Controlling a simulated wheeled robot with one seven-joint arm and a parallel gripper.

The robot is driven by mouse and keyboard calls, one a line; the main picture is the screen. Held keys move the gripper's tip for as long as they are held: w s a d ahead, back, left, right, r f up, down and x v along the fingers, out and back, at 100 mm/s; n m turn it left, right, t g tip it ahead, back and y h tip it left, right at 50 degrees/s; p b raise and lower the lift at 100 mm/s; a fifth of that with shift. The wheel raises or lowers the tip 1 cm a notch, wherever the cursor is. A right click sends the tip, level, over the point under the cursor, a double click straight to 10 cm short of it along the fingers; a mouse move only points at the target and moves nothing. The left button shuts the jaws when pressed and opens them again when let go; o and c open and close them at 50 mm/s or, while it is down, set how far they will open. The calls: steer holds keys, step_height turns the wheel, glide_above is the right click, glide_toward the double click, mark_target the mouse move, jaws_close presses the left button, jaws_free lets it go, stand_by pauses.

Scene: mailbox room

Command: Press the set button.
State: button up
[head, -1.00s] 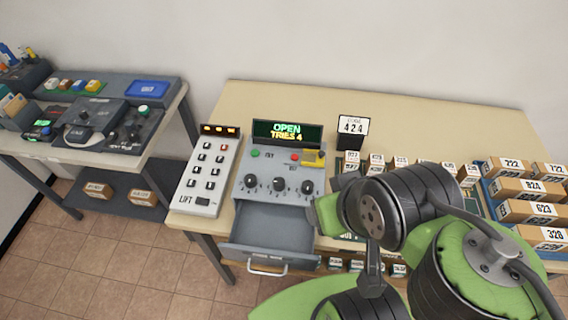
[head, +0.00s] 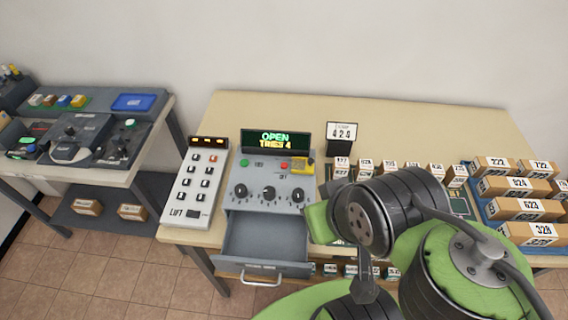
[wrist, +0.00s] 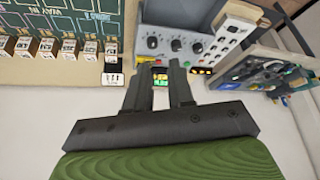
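The grey control box (head: 238,215) stands on the table with a lit display (head: 275,142) reading "OPEN TRIES 4". Its top has a green button (head: 245,162), a red button (head: 284,165) and a yellow piece (head: 303,165) at the right. The small labels are too blurred to tell surely which button is set. Three black knobs sit below them. In the wrist view my gripper (wrist: 161,68) is open and empty, with the display (wrist: 160,81) showing between its fingers and the green button (wrist: 197,47) to the right. In the head view my arm hides the fingertips.
The box's drawer (head: 266,240) is pulled out and empty. A lift keypad (head: 196,185) stands left of the box. A number card (head: 342,136) stands behind, with numbered parcels (head: 520,208) at the right. A second console table (head: 100,140) is at the left.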

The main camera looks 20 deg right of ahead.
jaws_close()
stand_by(1.3)
